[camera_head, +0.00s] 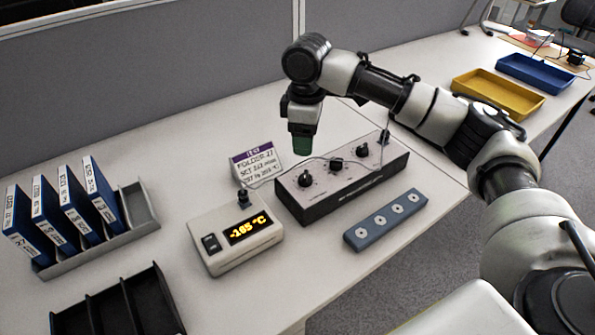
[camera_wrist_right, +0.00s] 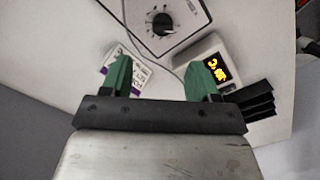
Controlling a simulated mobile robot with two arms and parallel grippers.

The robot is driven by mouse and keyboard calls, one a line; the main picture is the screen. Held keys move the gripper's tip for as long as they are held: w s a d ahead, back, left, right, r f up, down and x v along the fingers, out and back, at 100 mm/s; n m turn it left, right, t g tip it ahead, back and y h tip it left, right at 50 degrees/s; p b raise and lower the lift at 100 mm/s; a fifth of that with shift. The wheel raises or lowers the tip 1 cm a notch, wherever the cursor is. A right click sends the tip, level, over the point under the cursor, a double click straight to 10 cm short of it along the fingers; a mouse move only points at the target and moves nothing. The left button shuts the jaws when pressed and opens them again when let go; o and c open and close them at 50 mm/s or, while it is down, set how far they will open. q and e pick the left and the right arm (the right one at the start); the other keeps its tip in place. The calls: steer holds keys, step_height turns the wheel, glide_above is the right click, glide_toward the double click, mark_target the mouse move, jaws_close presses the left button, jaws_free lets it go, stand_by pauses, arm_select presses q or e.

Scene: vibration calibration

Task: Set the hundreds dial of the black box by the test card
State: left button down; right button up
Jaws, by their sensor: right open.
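The black box (camera_head: 318,196) has a pale top with several black knobs in a row. Its leftmost dial (camera_head: 305,179) and middle dial (camera_head: 336,164) stand clear; I cannot read which is the hundreds dial. The test card (camera_head: 257,165), white with a purple top strip, stands behind the box's left end; its small print is hard to read. My right gripper (camera_head: 302,146), with green fingers, hangs above and behind the box. In the wrist view it is open and empty (camera_wrist_right: 160,80), with one dial (camera_wrist_right: 163,23) beyond the fingertips. My left gripper is out of view.
A beige meter (camera_head: 235,240) reading "-165 °C" stands left of the box, joined by a thin cable. A blue strip with round sockets (camera_head: 385,220) lies in front. Blue binders (camera_head: 75,205) stand in a grey rack at left. Yellow (camera_head: 498,93) and blue trays (camera_head: 535,73) lie far right.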

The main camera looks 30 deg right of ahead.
mark_target(306, 174)
steer(key=shift+s+f, duration=0.15)
steer(key=shift+f, duration=0.45)
steer(key=shift+s+f, duration=0.15)
steer(key=shift+f, duration=0.4)
step_height(306, 174, down, 8)
steer(key=shift+f+b, duration=0.1)
steer(key=shift+b, duration=0.5)
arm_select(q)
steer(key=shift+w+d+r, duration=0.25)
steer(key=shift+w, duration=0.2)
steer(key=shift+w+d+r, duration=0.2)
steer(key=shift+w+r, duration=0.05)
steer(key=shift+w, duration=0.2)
arm_select(e)
steer(key=c, duration=0.9)
